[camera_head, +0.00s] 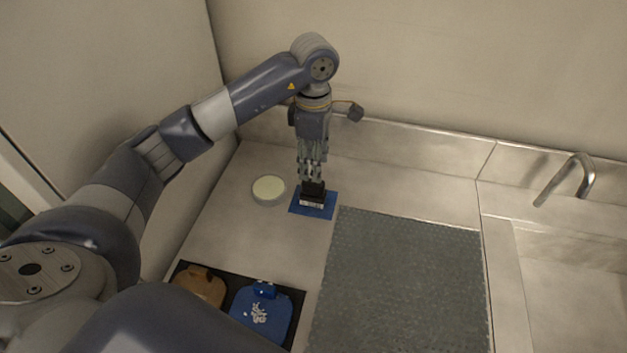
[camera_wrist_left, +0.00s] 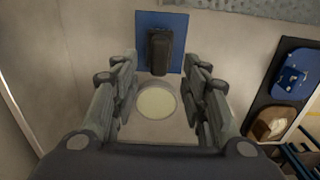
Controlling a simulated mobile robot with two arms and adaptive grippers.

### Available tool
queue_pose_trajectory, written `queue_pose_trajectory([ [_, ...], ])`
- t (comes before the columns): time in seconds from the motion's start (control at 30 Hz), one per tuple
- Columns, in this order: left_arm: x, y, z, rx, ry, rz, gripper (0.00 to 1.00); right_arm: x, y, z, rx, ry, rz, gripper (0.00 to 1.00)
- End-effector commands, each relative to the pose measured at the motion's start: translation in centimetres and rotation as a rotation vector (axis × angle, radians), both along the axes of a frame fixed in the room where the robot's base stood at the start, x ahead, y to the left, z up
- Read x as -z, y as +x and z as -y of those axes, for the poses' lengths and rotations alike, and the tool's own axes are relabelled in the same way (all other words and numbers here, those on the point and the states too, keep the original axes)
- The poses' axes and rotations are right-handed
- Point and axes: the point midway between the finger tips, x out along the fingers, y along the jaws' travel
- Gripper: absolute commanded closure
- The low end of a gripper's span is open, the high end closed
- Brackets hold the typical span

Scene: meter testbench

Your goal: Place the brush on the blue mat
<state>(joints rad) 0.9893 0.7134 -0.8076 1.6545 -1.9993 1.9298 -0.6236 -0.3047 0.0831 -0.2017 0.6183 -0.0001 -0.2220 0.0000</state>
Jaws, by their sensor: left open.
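The brush, a dark block with a pale bristle edge (camera_head: 313,199), rests on the blue mat (camera_head: 329,211) on the counter. My left gripper (camera_head: 313,180) points down just above the brush in the head view. In the left wrist view its two fingers (camera_wrist_left: 166,85) are spread apart with nothing held between them. The gripper hides part of the brush and mat in the head view. My right gripper is not in view.
A round pale-topped dish (camera_head: 268,188) stands left of the mat; it shows between the fingers (camera_wrist_left: 157,102). A dark tray (camera_head: 292,294) holds a blue item (camera_head: 262,314) and a brown item (camera_head: 203,287). A grey textured mat (camera_head: 400,280), sink and faucet (camera_head: 573,176) lie right.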

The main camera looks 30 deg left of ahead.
Motion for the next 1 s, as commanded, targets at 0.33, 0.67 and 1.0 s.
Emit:
queue_pose_trajectory([
  [0.33, -4.4, 0.0, 0.0, -0.001, 0.000, 0.000, 0.59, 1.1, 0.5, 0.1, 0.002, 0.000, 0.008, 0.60],
  [0.67, -4.7, 0.0, 0.0, -0.001, -0.001, -0.002, 0.59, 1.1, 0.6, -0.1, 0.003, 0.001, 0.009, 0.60],
  [1.0, -4.7, 0.0, 0.0, 0.000, -0.001, -0.002, 0.59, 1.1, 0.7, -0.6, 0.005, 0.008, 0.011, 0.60],
])
